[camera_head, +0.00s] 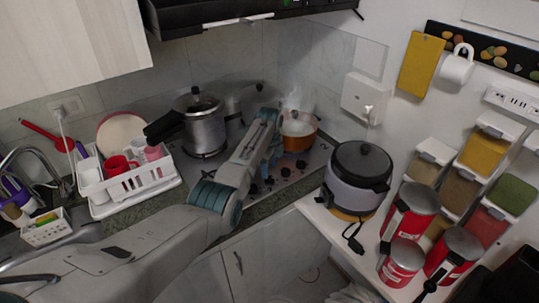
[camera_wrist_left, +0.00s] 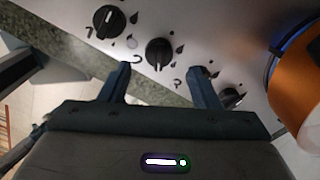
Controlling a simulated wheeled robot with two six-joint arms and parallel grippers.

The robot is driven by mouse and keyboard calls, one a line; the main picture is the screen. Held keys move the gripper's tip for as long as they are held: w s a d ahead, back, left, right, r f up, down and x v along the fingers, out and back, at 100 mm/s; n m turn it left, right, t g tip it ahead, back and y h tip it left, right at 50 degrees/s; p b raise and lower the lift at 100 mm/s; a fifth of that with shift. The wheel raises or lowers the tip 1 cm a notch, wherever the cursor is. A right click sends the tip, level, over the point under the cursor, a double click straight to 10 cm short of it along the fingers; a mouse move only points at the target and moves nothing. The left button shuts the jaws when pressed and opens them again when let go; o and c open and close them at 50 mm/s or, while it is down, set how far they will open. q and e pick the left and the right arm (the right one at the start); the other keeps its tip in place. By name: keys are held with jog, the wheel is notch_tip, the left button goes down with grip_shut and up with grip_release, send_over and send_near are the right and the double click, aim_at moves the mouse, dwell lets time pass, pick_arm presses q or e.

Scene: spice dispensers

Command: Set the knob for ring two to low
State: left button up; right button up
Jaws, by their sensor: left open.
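In the left wrist view there is a left knob (camera_wrist_left: 108,21), a middle knob (camera_wrist_left: 158,52) and a right knob (camera_wrist_left: 231,97), partly hidden by a finger. I cannot tell which belongs to ring two. My left gripper (camera_wrist_left: 160,69) is open and empty, its two fingertips apart on either side of the middle knob's near edge. I cannot tell whether they touch it. My right gripper is out of view.
An orange pot (camera_head: 298,138) stands on the stove, close to the right of my left gripper. A pressure cooker (camera_head: 205,130) stands at the back left. A white dish rack (camera_head: 130,184) is left of the stove, and a rice cooker (camera_head: 352,196) is right.

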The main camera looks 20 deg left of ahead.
aim_at(270, 177)
pick_arm(q)
notch_tip(270, 177, up, 7)
jog(key=b, duration=0.1)
jog(key=shift+f+b, duration=0.2)
jog(key=shift+b, duration=0.15)
